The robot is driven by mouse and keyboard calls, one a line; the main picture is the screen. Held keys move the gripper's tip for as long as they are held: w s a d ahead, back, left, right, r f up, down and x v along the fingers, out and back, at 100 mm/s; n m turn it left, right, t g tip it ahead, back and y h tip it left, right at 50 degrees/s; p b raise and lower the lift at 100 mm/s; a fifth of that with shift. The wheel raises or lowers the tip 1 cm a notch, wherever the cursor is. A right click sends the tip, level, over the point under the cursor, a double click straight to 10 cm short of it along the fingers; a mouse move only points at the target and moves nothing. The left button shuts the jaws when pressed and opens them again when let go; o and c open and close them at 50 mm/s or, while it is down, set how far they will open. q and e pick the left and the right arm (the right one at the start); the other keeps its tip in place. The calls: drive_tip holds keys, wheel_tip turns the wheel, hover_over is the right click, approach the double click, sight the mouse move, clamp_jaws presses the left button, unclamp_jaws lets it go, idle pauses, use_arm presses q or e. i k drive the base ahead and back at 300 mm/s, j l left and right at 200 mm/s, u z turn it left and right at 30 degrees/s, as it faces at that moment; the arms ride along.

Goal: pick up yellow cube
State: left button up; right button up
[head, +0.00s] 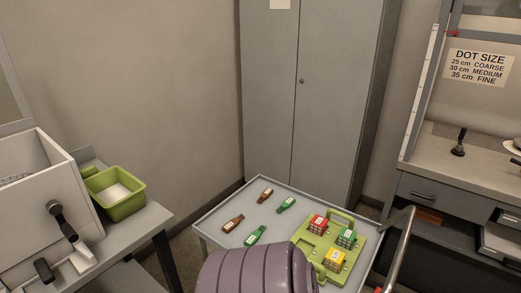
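The yellow cube (333,259), with a pale label on top, sits at the near end of a green tray (309,240) with handles. The tray rests on the right part of a grey cart top (232,205). A red cube (318,222) and a green cube (346,238) sit in the same tray, farther back. Neither of my grippers is in view, and nothing is seen touching the yellow cube.
Small brown bottles (233,223) and green bottles (256,235) lie left of the tray. A ribbed purple-grey rounded object (257,271) hides the cart's near edge. A metal rail (401,250) rises at right. A green bin (115,194) stands on the left bench; a cabinet (315,90) stands behind.

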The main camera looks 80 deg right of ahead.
sight(334, 259)
drive_tip(key=z, duration=3.35)
